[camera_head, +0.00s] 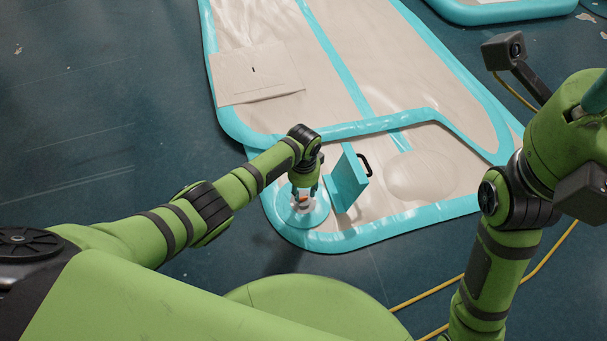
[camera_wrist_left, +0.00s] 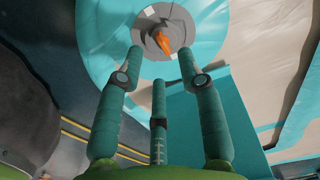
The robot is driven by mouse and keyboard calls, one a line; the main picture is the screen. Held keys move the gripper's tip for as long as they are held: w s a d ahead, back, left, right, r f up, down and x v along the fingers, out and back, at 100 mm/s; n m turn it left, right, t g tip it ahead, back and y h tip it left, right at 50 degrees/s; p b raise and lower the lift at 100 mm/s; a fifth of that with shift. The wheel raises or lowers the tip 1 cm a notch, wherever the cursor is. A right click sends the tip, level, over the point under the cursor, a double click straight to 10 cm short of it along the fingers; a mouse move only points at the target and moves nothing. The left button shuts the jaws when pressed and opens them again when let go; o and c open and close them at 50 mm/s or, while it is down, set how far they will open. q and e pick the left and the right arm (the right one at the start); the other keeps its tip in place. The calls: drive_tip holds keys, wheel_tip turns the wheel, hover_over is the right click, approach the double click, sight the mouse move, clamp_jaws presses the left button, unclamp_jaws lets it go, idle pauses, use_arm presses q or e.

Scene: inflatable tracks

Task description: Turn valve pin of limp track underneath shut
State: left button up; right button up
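The orange valve pin (camera_wrist_left: 163,38) sits in a round grey valve (camera_wrist_left: 150,29) on a teal disc, just beyond my left fingertips in the left wrist view. In the head view, the pin (camera_head: 304,201) is partly hidden by my left gripper (camera_head: 302,190), which points down over it. My left gripper's three fingers (camera_wrist_left: 160,62) are spread, with nothing seen held between them; I cannot tell whether they touch the valve. The valve is at the near left corner of the lower, beige and teal track (camera_head: 370,238). My right gripper is out of view.
A teal block with a black handle (camera_head: 346,182) stands close right of my left gripper. Another track (camera_head: 235,25) overlaps the far part of the lower one, with a beige patch (camera_head: 255,75). A yellow cable (camera_head: 430,293) lies on the dark floor at right.

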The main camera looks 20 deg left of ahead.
use_arm(q)
wheel_tip(320, 180, up, 8)
idle(0.7)
